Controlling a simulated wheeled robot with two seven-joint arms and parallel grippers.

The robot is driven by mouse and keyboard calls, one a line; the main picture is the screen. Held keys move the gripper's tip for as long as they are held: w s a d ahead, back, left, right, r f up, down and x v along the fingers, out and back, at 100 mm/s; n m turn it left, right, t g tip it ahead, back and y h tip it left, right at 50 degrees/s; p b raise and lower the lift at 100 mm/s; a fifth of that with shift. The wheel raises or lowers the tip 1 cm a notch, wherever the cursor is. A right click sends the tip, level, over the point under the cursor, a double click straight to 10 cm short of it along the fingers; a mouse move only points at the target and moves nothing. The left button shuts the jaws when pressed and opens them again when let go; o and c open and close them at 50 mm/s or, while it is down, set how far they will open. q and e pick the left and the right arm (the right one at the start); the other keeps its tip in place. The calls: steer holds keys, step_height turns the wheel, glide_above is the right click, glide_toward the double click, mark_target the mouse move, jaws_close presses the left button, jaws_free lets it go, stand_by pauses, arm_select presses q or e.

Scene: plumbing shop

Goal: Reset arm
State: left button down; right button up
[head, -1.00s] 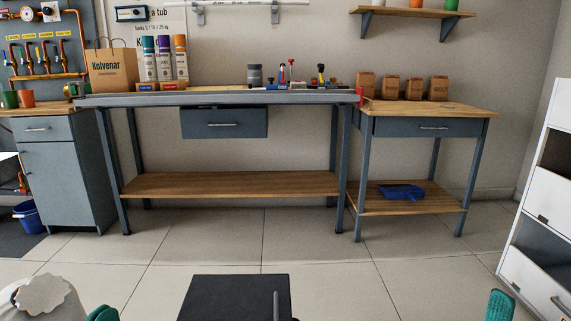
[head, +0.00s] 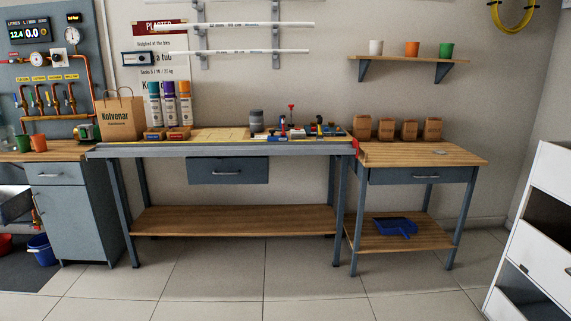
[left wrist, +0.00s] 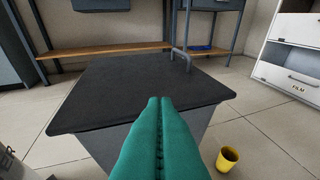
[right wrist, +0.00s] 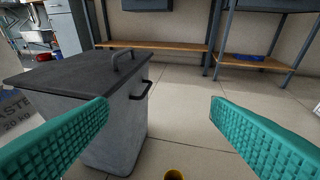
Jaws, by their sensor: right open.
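In the left wrist view my left gripper (left wrist: 160,100) has its two teal fingers pressed together with nothing between them. It is above and in front of a grey bin with a dark lid (left wrist: 120,88). In the right wrist view my right gripper (right wrist: 160,102) has its teal fingers wide apart and empty. The same bin shows there on the left (right wrist: 120,110). Neither gripper shows in the head view.
A workbench (head: 230,150) stands ahead, with a smaller wooden table (head: 430,153) to its right. A white cabinet (head: 535,235) is at the right edge. A yellow cup (left wrist: 228,158) is on the floor beside the bin. Open tiled floor (head: 250,280) lies before the bench.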

arm_select(q)
steer(key=s+a+f+g+y+p, duration=0.1)
steer(key=s+a+f+g+p, duration=0.2)
steer(key=s, duration=0.7)
steer(key=s+a+f+g+y+p, duration=0.1)
steer(key=s+a+f+g+p, duration=0.2)
steer(key=s, duration=0.8)
steer(key=s+a+f+g+y+p, duration=0.1)
steer(key=s+a+f+g+p, duration=0.2)
steer(key=s+g+p, duration=0.4)
steer(key=s+f, duration=0.1)
steer(key=s, duration=0.3)
steer(key=shift+s+a+n+y, duration=0.15)
steer(key=shift+a+n+y, duration=0.15)
steer(key=shift+y, duration=0.1)
arm_select(e)
steer(key=s+d+f+g+h, duration=0.1)
steer(key=s+d+f+g, duration=0.2)
steer(key=s, duration=0.7)
steer(key=s+d+f+g+h, duration=0.1)
steer(key=s+d+f+g, duration=0.2)
steer(key=s, duration=0.8)
steer(key=s+d+f+g+h, duration=0.1)
steer(key=s+d+f+g, duration=0.2)
steer(key=s+g, duration=0.4)
steer(key=s+f, duration=0.1)
steer(key=s, duration=0.3)
steer(key=shift+s+d+m+h, duration=0.15)
steer(key=shift+d+m+h, duration=0.15)
steer(key=shift+h, duration=0.1)
